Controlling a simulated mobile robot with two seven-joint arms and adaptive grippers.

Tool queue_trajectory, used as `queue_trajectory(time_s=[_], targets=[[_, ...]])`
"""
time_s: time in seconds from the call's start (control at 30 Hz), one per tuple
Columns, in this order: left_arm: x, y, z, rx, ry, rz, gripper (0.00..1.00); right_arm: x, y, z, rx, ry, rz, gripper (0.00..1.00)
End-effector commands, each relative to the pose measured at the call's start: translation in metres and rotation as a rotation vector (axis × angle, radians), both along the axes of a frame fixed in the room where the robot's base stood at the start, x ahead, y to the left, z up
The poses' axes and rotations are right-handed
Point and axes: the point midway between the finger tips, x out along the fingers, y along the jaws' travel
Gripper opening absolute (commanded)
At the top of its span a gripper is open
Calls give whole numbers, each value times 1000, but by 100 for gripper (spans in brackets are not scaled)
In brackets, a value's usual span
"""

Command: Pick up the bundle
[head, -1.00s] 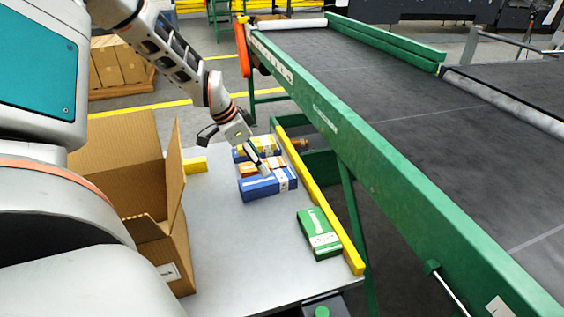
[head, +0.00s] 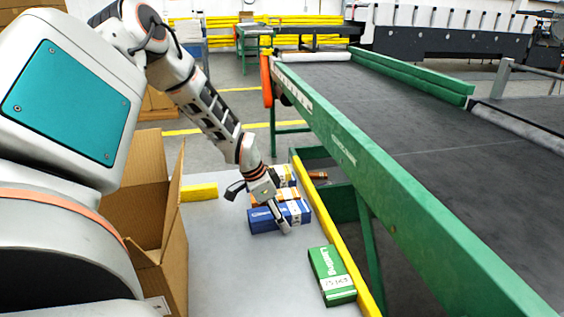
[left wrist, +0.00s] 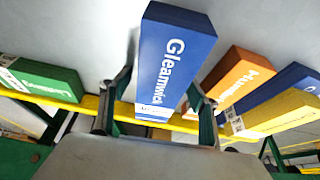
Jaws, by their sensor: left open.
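A blue bundle (head: 262,221) with a white band lies on the grey table, nearest me in a row. In the left wrist view the blue bundle (left wrist: 172,58) shows the word "Gleamwick". My left gripper (head: 260,208) is over this bundle and open. In the left wrist view its fingers (left wrist: 158,88) stand on either side of the bundle's near end, with gaps showing; I cannot tell how deep they reach. A green bundle (head: 332,274) lies apart, nearer me. My right gripper is not in view.
An open cardboard box (head: 172,255) stands on the table's left side. A yellow rail (head: 331,232) runs along the right edge, beside the green-framed conveyor (head: 400,190). Bare table (head: 225,265) lies between box and bundles.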

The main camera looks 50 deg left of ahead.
Motion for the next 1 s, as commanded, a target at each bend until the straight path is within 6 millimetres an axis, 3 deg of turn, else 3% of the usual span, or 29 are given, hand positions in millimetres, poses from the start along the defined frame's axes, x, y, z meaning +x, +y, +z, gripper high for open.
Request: queue_trajectory(time_s=[0.13, 0.33, 0.77, 1.0], targets=[[1, 0, 4, 0, -5, 0, 61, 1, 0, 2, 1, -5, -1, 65], [1, 0, 4, 0, -5, 0, 13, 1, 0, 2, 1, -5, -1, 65], [2, 0, 10, 1, -6, -1, 13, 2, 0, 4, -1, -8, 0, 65], [3, 0, 44, 3, -14, -1, 13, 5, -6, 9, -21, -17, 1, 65]])
